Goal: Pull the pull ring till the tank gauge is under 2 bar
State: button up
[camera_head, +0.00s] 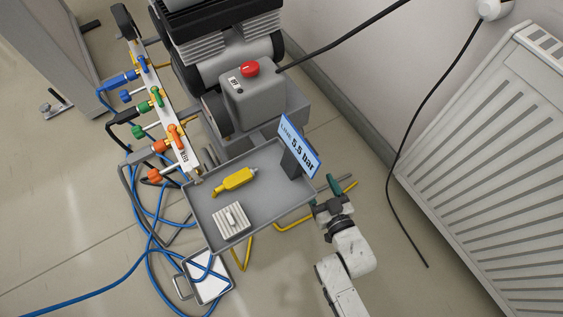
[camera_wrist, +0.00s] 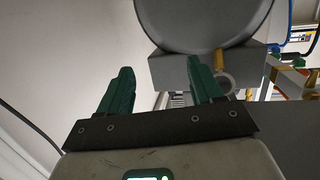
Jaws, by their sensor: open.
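My gripper (camera_head: 328,192) is open and empty beside the right edge of the tray in the head view. In the wrist view its two green fingers (camera_wrist: 160,68) stand wide apart. A pale ring (camera_wrist: 229,83), which looks like the pull ring, hangs by a brass fitting (camera_wrist: 219,60) under a grey rounded tank (camera_wrist: 205,18). The ring is just right of the right finger and partly behind it, not between the fingers. In the head view I cannot make out the ring. A blue sign (camera_head: 300,147) reads "LINE 5.5 bar"; I see no tank gauge reading.
A grey tray (camera_head: 262,207) holds a yellow tool (camera_head: 235,181) and a ribbed pale block (camera_head: 232,221). The compressor with a red button (camera_head: 250,69) stands behind. A manifold (camera_head: 165,110) with coloured valves and blue hoses (camera_head: 150,245) are left. A radiator (camera_head: 500,150) stands right.

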jog(key=s+a+r+n+t+y, duration=0.2)
jog(key=s+a+r+t+y, duration=0.15)
jog(key=s+a+y, duration=0.2)
jog(key=shift+t+y, duration=0.25)
jog(key=shift+y, duration=0.2)
jog(key=b+x, duration=0.1)
jog(key=x, duration=1)
jog(key=shift+a+f, duration=0.15)
jog(key=shift+a, duration=0.1)
jog(key=shift+s, duration=0.1)
grip_shut()
